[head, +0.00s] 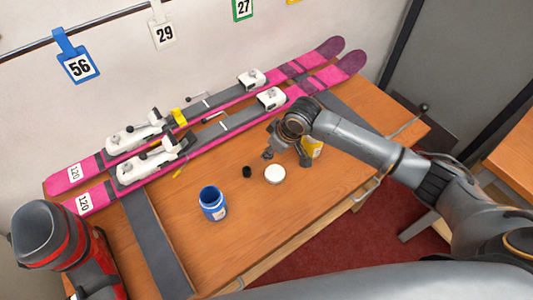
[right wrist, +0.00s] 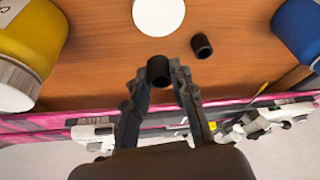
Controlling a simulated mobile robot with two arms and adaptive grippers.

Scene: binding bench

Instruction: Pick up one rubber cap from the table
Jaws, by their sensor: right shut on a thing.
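My right gripper (head: 270,150) is over the table, just behind the round white lid. In the right wrist view its fingers (right wrist: 166,74) are shut on a black rubber cap (right wrist: 158,70), a short dark cylinder at the fingertips. I cannot tell whether this cap clears the table. A second black rubber cap (head: 247,171) stands on the table left of the white lid (head: 274,173); it also shows in the right wrist view (right wrist: 201,46), apart from the fingers. My left gripper is not in view.
A yellow jar (head: 312,147) is close to my right gripper, partly hidden. Pink skis (head: 90,201) with white bindings lie along the back. A red and grey boot (head: 88,265) is at the left. The table's (head: 300,205) front right is clear.

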